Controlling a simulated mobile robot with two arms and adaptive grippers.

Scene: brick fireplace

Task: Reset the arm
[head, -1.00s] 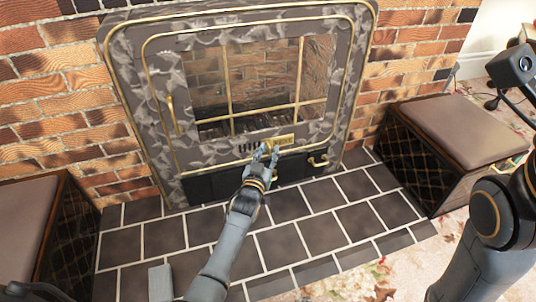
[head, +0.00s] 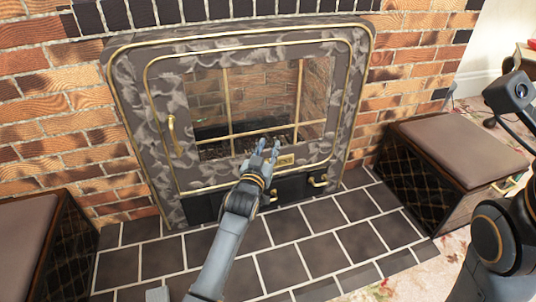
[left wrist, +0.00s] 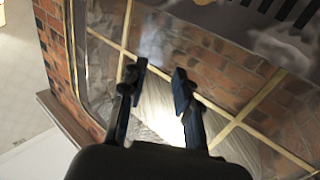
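My left gripper (head: 267,149) is in front of the lower part of the fireplace door (head: 155,120) in the head view, just left of the small brass plate. In the left wrist view its two fingers (left wrist: 160,82) are apart with nothing between them. Behind them are the glass and gold bars of the fireplace door. I cannot tell whether the fingertips touch the door. My right arm (head: 500,240) shows at the right edge of the head view; its gripper is out of the picture.
The fireplace (head: 125,70) is set in a brick wall (head: 60,100). The door has a brass handle (head: 171,130) at left. A cushioned box seat (head: 450,150) stands at right and another (head: 25,240) at left. The dark tiled hearth (head: 300,240) is mostly clear.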

